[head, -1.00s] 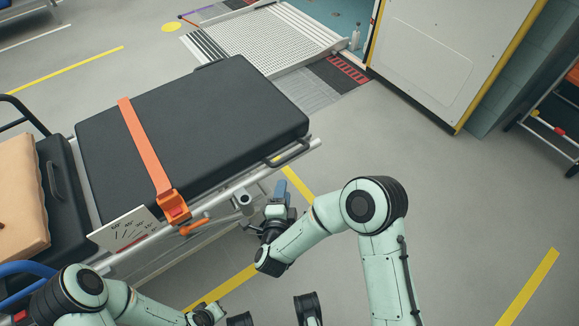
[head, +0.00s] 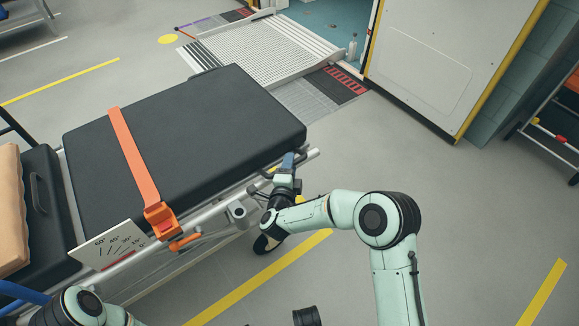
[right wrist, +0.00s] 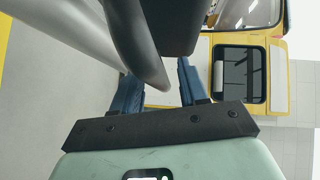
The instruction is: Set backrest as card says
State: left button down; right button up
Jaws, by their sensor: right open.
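The backrest (head: 190,125) is a black padded panel on the stretcher, lying about flat with an orange strap (head: 135,160) across it. A white angle plate (head: 88,252) on the stretcher's side shows several degree marks and a red line near its lower edge. An orange lever (head: 186,242) sits beside it. My right gripper (head: 287,160) is open at the backrest's near right corner, by the dark handle there. In the right wrist view, its blue fingers (right wrist: 160,88) stand apart, with a silver tube's end and dark bar close by; contact is unclear. My left gripper is outside the frame. I cannot identify a separate instruction card.
A tan pillow (head: 10,210) lies on a black pad at the left. A silver frame rail (head: 215,200) runs along the stretcher's near side. A ramp (head: 260,48) and white vehicle door (head: 440,65) stand beyond.

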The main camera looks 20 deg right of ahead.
jog(key=shift+w, duration=0.15)
